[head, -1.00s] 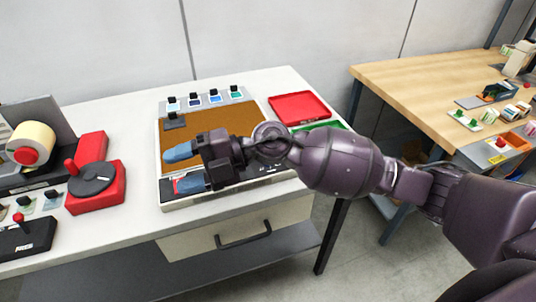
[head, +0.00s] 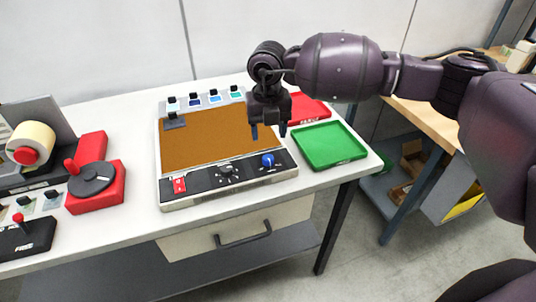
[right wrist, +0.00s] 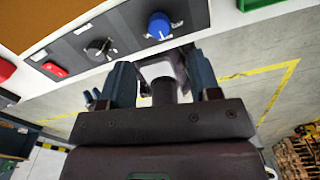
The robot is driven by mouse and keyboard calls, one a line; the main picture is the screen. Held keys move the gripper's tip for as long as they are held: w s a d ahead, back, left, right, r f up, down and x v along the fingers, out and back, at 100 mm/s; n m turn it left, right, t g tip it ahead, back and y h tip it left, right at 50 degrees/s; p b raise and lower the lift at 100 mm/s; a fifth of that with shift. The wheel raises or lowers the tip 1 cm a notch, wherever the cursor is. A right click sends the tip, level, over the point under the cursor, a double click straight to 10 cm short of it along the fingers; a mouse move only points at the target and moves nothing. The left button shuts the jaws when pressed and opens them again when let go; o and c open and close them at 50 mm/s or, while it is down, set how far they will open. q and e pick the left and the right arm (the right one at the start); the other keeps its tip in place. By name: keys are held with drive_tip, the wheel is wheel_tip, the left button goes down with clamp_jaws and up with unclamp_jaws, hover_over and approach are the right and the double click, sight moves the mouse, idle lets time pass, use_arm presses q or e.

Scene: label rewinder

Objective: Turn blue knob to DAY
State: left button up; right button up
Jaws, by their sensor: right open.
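The blue knob (head: 268,160) sits at the right end of the dark control strip (head: 248,172) on the front of the panel. It also shows in the right wrist view (right wrist: 159,25), with a white pointer mark; the label it points at is too small to read. My right gripper (head: 268,131) is open and empty, pointing down above and behind the blue knob, apart from it. In the right wrist view its two fingers (right wrist: 160,78) stand apart with nothing between them, below the knob in the picture. My left gripper is not in view.
A black knob (head: 227,169) and a red switch (head: 179,185) share the strip. A brown board (head: 205,138) lies behind it. A green tray (head: 330,146) and a red tray (head: 312,108) are on the right. A red device with a black disc (head: 92,180) stands left.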

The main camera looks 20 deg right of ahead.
sight(268, 157)
wheel_tip(268, 157, down, 8)
drive_tip(key=shift+f, duration=0.1)
idle(0.4)
drive_tip(key=c, duration=0.9)
